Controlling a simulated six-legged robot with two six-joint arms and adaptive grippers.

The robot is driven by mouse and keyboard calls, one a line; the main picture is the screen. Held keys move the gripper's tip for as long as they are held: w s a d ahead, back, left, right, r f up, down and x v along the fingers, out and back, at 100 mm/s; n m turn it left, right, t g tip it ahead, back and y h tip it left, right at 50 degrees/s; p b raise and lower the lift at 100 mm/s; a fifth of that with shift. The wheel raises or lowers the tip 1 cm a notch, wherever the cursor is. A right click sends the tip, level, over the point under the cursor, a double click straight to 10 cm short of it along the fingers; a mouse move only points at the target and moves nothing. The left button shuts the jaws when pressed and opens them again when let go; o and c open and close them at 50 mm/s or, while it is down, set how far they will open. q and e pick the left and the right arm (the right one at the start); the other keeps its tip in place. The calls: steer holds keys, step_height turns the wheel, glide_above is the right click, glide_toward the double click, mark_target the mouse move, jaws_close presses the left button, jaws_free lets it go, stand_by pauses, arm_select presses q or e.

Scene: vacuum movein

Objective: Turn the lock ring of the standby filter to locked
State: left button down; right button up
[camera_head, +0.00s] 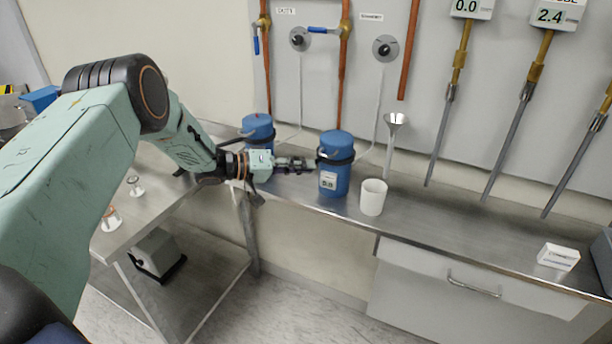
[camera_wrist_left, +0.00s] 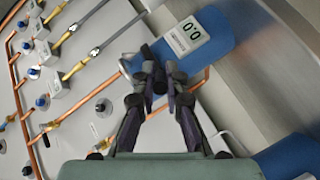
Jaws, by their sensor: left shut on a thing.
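The right blue canister (camera_head: 334,180), below the "STANDBY" wall label (camera_head: 371,16), stands upright on the steel shelf with a black lock ring (camera_head: 337,155) around its upper part. My left gripper (camera_head: 314,165) reaches it from the left, at ring height. In the left wrist view, the fingertips (camera_wrist_left: 162,75) are closed together right beside the blue canister (camera_wrist_left: 205,40), whose white label reads 0.0. They are shut on the lock ring's handle, which is mostly hidden between them. My right gripper is out of view.
Another blue canister (camera_head: 258,126) with a black ring stands left, behind my wrist. A white cup (camera_head: 373,197) stands close right of the standby canister. A small white box (camera_head: 558,257) lies on the shelf.

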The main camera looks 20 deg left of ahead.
arm_select(q)
steer(key=shift+w+a+f+m+g+b, duration=0.1)
steer(key=shift+a+m+g+b, duration=0.2)
steer(key=shift+g+b, duration=0.1)
steer(key=shift+h, duration=0.3)
steer(key=c, duration=1.4)
jaws_free()
steer(key=v, duration=1.2)
